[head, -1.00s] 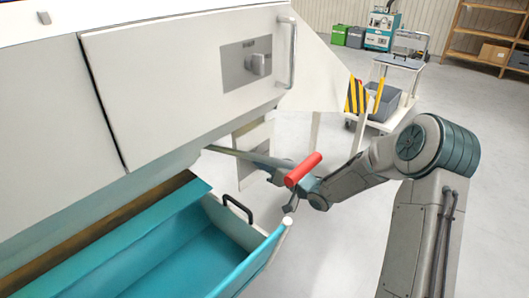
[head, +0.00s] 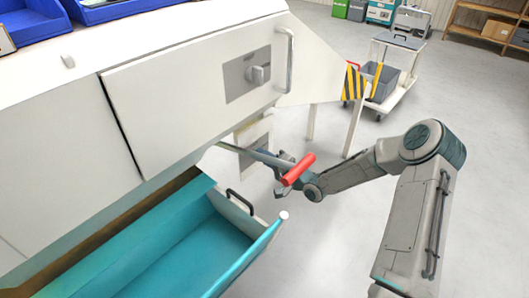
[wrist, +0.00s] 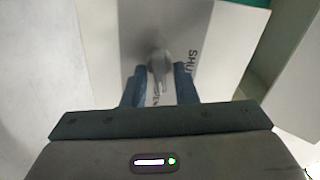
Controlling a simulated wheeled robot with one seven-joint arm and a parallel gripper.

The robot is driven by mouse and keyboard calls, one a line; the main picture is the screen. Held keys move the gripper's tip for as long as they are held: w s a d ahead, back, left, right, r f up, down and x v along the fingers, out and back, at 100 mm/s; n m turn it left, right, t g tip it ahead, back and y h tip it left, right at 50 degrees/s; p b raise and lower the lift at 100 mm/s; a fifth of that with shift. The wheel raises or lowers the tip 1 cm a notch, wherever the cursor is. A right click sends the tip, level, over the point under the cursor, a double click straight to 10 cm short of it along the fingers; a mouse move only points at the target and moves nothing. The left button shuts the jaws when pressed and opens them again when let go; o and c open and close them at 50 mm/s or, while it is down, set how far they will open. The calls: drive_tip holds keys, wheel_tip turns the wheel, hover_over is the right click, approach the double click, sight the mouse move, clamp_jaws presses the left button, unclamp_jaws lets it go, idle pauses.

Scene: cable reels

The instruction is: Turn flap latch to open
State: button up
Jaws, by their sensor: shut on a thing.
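In the wrist view, a grey flap latch (wrist: 158,62) stands out from a pale plate with dark lettering; "SHU" shows on the right and part of another word below. My gripper (wrist: 160,84) has one finger on each side of the latch and is shut on it. In the head view, the end of my arm reaches in low under the white machine, behind a red cylindrical grip (head: 299,169). The fingers and the latch cannot be made out clearly there.
A teal open drawer (head: 195,245) with a black handle juts out left of my arm. Above is a white panel with a grey knob (head: 258,74) and a bar handle (head: 284,60). A cart (head: 388,88) stands behind. The floor on the right is clear.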

drive_tip(key=shift+f+m+p, duration=0.1)
drive_tip(key=shift+m+p, duration=0.3)
drive_tip(key=shift+m, duration=0.7)
drive_tip(key=o, duration=0.7)
drive_tip(key=shift+c, duration=0.2)
drive_tip(key=p+v, duration=0.1)
drive_tip(key=v, duration=1.3)
drive_tip(key=shift+a, duration=0.15)
